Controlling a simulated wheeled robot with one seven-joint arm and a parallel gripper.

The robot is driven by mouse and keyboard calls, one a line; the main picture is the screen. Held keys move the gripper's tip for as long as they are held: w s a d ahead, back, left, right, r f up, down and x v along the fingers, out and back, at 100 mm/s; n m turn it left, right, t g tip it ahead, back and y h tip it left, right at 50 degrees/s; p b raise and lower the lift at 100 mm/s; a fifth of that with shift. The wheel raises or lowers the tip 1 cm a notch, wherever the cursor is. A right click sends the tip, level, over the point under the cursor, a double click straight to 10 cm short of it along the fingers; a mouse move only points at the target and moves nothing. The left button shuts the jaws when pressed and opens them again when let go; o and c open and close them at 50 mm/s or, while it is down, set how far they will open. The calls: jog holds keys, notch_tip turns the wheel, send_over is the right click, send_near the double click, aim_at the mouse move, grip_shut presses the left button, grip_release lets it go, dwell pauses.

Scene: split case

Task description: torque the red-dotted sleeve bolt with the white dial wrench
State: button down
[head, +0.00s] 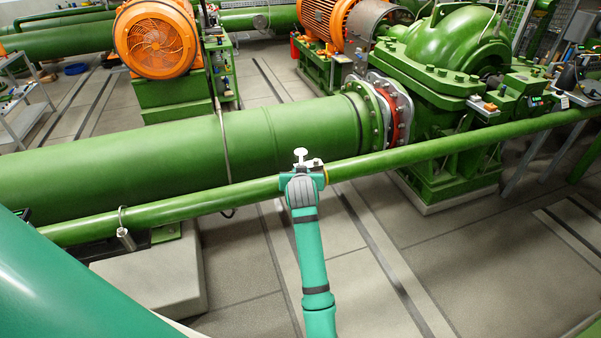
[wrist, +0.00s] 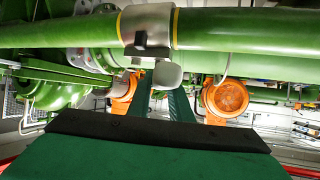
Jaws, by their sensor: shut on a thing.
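My gripper (head: 303,178) is in front of the thin green pipe. In the wrist view its two teal fingers (wrist: 163,92) are shut on a white, rounded tool, which I take to be the white dial wrench (wrist: 168,74). The wrench also shows above the gripper in the head view (head: 301,153). A grey metal sleeve (wrist: 147,24) with yellow edges wraps the thin pipe just beyond the wrench. The wrench head appears close to the sleeve's lower edge in the wrist view; I cannot tell whether they touch. No red dot or bolt head can be made out.
The thin green pipe (head: 230,193) crosses the view in front of a thick green pipe (head: 200,145). A green split-case pump (head: 455,50) stands right, an orange motor (head: 157,40) back left. A concrete block (head: 160,275) stands at lower left. Floor right of my arm is clear.

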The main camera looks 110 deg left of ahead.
jog(key=shift+r, duration=1.1)
jog(key=shift+w, duration=0.1)
